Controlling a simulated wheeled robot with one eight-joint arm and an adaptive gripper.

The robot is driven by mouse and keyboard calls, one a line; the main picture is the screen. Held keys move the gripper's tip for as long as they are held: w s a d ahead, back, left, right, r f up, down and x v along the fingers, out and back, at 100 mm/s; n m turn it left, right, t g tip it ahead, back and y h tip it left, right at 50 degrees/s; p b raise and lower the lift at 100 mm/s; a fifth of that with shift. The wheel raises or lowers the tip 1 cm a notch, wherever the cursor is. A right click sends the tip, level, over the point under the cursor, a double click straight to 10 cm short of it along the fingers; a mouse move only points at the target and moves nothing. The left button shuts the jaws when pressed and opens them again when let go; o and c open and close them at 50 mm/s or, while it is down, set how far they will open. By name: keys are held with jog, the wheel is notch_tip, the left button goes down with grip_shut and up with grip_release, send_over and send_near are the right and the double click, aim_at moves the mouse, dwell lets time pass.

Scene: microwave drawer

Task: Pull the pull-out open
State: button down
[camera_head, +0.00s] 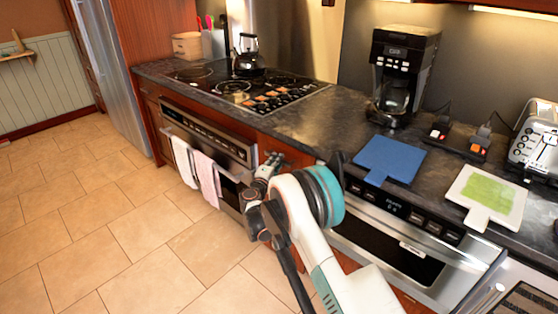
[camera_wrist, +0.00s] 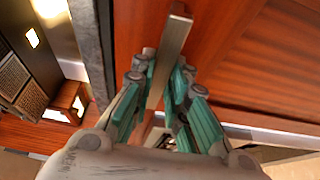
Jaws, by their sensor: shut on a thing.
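The pull-out (camera_head: 287,152) has a reddish-brown wooden front under the counter, between the oven and the built-in microwave. In the wrist view its wood panel (camera_wrist: 225,45) fills the upper right. A flat metal bar handle (camera_wrist: 174,42) stands out from it. My gripper (camera_wrist: 160,78) is shut on this handle, with teal-padded fingers on both sides of the bar. In the head view my gripper (camera_head: 265,172) is at the pull-out front, and my arm hides the lower part. I cannot tell whether the front stands out from its neighbours.
The oven (camera_head: 215,140) with two hanging towels (camera_head: 205,178) is to the left. The microwave (camera_head: 395,225) is to the right. The dark counter (camera_head: 300,125) holds a blue board (camera_head: 390,158) and coffee maker (camera_head: 400,75). The tiled floor (camera_head: 110,225) is clear on the left.

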jog(key=s+a, duration=1.3)
jog(key=s, duration=0.4)
jog(key=s+a, duration=1.4)
jog(key=s, duration=0.3)
jog(key=shift+s, duration=0.25)
jog(key=c, duration=1.6)
grip_release()
jog(key=shift+o, duration=0.2)
jog(key=v, duration=1.2)
